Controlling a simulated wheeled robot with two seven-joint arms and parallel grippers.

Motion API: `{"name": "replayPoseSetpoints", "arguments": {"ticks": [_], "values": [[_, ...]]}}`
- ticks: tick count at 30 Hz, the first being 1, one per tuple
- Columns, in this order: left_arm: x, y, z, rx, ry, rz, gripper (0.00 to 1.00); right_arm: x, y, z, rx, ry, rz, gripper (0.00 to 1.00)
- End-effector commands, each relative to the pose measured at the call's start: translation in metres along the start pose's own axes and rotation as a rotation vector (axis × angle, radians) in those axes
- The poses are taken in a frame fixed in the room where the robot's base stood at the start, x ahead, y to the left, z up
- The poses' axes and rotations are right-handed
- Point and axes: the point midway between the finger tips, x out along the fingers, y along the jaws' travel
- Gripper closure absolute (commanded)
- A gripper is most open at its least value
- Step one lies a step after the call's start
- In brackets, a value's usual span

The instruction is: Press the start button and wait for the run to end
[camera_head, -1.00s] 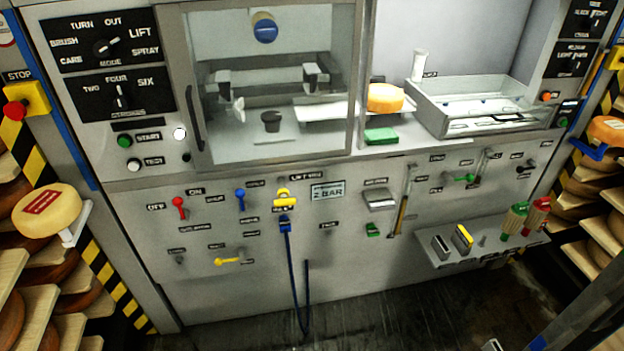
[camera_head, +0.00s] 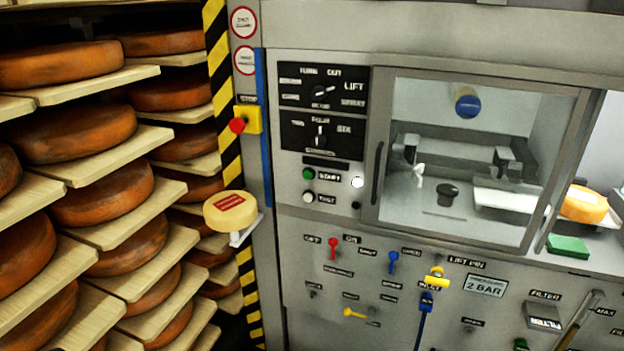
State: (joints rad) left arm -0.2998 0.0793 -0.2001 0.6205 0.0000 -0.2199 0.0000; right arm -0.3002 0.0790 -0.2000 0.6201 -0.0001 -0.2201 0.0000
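The green START button (camera_head: 308,173) is on the left of the machine's control panel, under the two black dial plates, with its label beside it. The white TEST button (camera_head: 308,197) sits just below it. A white round lamp or button (camera_head: 357,182) is to the right of the START label. The mode dial (camera_head: 320,92) points toward LIFT, and the lower dial (camera_head: 319,139) points up toward FOUR. The glass-fronted chamber (camera_head: 455,165) is closed and shows a blue knob (camera_head: 467,104) and a dark cup (camera_head: 447,192). Neither gripper shows in this view.
Racks of cheese wheels (camera_head: 105,193) fill the left side. A red stop button (camera_head: 237,125) on a yellow box is on the striped post. A pale cheese with a red label (camera_head: 230,211) sits on a small bracket. An orange cheese (camera_head: 583,204) lies at right.

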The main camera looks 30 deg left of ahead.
Motion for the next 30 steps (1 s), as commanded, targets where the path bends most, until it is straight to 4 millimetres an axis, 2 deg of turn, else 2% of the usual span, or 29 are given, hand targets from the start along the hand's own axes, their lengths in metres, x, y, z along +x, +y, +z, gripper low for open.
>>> {"name": "replayPoseSetpoints", "arguments": {"ticks": [14,18,20,30], "values": [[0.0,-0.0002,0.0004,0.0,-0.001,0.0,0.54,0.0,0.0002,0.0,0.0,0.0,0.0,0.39],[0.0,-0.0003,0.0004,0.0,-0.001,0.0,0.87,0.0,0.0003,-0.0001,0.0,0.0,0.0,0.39],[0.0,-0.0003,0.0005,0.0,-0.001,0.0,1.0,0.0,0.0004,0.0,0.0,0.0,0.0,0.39],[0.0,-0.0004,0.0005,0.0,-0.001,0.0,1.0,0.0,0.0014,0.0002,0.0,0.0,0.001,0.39]]}}
